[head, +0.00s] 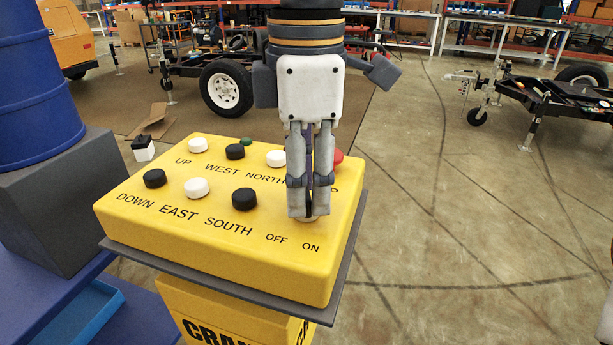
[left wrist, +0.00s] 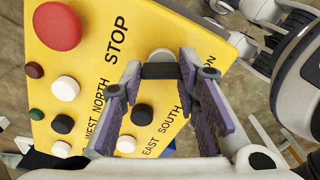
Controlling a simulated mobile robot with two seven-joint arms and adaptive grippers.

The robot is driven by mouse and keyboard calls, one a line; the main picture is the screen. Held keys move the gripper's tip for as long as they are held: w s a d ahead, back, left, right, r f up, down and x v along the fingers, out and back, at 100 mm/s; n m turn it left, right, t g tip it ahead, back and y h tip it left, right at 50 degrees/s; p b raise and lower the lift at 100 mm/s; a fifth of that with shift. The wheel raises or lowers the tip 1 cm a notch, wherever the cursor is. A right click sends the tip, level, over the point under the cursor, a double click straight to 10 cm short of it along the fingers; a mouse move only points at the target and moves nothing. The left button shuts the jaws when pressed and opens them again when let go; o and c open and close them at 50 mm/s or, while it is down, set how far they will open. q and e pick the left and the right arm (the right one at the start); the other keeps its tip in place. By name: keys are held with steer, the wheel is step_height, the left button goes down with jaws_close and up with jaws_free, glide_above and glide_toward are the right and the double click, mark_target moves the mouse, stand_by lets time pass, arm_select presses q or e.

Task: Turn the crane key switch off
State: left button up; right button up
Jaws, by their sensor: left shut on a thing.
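The yellow crane control box (head: 220,262) stands in the middle of the head view, with OFF and ON labels near its front right corner. My left gripper (head: 309,212) points straight down over that corner and is shut on the crane key switch. In the left wrist view the switch's pale round base (left wrist: 162,54) shows just beyond the fingertips. Its dark key bar lies between the fingers of my left gripper (left wrist: 159,72). In the head view the fingers hide most of the switch, and I cannot tell which label it points to.
Black and white push buttons (head: 244,199) cover the box top. A red STOP button (head: 338,157) sits partly hidden behind my left gripper. A blue barrel (head: 45,75) stands on a grey block at left. The floor right of the box is clear.

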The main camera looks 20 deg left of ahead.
arm_select(q)
steer(key=shift+s+f+n, duration=0.1)
steer(key=shift+f+n, duration=0.05)
steer(key=shift+n, duration=0.45)
steer(key=o, duration=1.2)
steer(key=shift+o, duration=0.2)
